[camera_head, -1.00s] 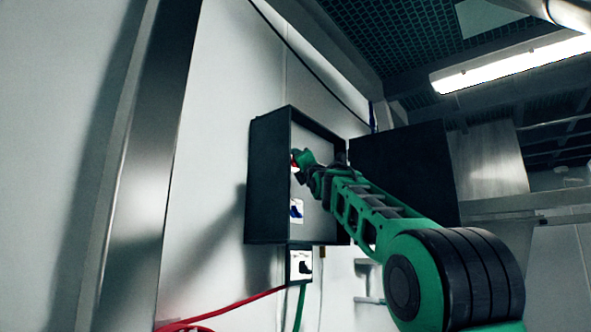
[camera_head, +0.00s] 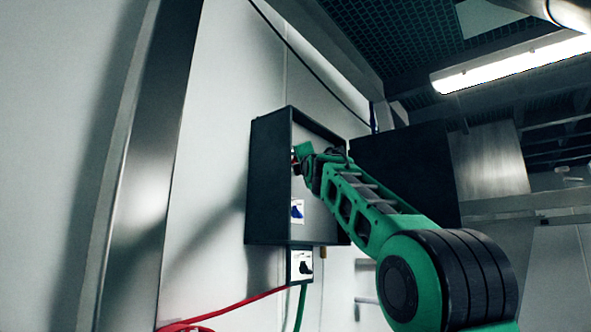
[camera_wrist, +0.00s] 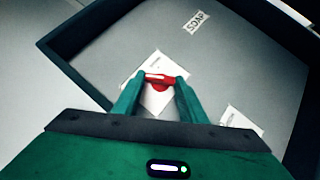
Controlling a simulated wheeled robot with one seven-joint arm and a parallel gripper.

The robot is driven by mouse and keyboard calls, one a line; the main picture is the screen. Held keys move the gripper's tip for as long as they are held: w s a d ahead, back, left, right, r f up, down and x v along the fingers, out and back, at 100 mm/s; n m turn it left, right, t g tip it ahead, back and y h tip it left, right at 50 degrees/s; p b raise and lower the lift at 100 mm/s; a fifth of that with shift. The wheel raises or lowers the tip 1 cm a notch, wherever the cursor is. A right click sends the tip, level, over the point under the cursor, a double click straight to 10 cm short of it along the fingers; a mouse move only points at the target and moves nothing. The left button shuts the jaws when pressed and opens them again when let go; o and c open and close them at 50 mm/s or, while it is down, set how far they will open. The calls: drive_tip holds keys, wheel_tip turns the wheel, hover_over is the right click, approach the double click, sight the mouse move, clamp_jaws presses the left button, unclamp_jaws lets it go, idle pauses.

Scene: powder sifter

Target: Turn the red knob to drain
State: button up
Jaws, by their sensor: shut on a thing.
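The red knob (camera_wrist: 157,78) sits on a white square plate (camera_wrist: 154,64) inside an open dark wall box, in the wrist view. My gripper (camera_wrist: 158,80) is shut on the red knob, with one green finger on each side of its bar. In the wrist view the bar lies nearly level across the picture. In the head view my gripper (camera_head: 300,152) reaches into the box, and the knob is mostly hidden behind it.
The dark box (camera_head: 268,180) has its door (camera_head: 405,175) swung open to the right. A blue knob (camera_head: 297,212) is below inside it, and a black knob (camera_head: 304,266) is on a plate under the box. A "SOAP" label (camera_wrist: 196,21) is on the panel.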

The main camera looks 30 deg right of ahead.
drive_tip(key=shift+r+m+g+h, duration=0.2)
drive_tip(key=shift+m+g, duration=0.55)
drive_tip(key=shift+m, duration=0.25)
drive_tip(key=shift+r+m+g+h, duration=0.2)
drive_tip(key=shift+m+g, duration=0.55)
drive_tip(key=shift+m, duration=0.25)
drive_tip(key=shift+r+m+g, duration=0.15)
drive_tip(key=shift+m+g, duration=0.25)
drive_tip(key=o, duration=1.1)
drive_tip(key=shift+d, duration=0.1)
drive_tip(key=shift+c, duration=0.2)
drive_tip(key=v, duration=1)
drive_tip(key=shift+s, duration=0.35)
